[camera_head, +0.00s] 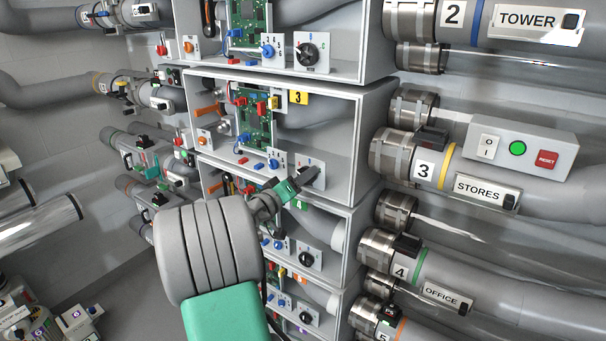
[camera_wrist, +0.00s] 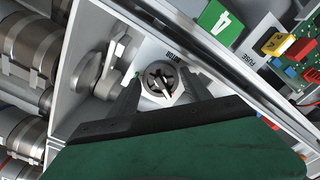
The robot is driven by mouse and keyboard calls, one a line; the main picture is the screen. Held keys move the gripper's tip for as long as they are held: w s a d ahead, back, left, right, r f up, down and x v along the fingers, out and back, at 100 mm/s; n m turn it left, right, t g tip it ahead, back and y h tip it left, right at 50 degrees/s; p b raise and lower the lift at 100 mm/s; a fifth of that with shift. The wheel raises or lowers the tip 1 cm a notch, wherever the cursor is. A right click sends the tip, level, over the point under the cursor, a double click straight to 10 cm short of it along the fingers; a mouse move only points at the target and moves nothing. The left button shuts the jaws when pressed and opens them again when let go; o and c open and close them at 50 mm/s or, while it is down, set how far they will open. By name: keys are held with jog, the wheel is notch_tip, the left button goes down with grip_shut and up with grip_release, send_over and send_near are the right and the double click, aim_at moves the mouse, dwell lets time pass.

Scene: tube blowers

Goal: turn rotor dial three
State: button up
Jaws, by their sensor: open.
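The dial of rotor three (camera_wrist: 158,81) is a round grey knob with dark slots on a pale panel (camera_wrist: 150,50) marked ROTOR, in the wrist view. My gripper (camera_wrist: 161,76) is open, with one dark finger on each side of the dial. I cannot tell whether the fingers touch it. In the head view my gripper (camera_head: 306,180) reaches to the lower right panel of the box with the yellow 3 plate (camera_head: 298,97).
The box walls stand close around my gripper. A circuit board (camera_head: 252,124) and a blue-knob panel (camera_head: 277,161) are to the left. The pipe marked STORES (camera_head: 540,197) runs at the right. A green 4 plate (camera_wrist: 221,20) lies near the dial.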

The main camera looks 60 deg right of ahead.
jog(key=shift+d, duration=0.15)
jog(key=shift+c, duration=0.6)
jog(key=c, duration=1)
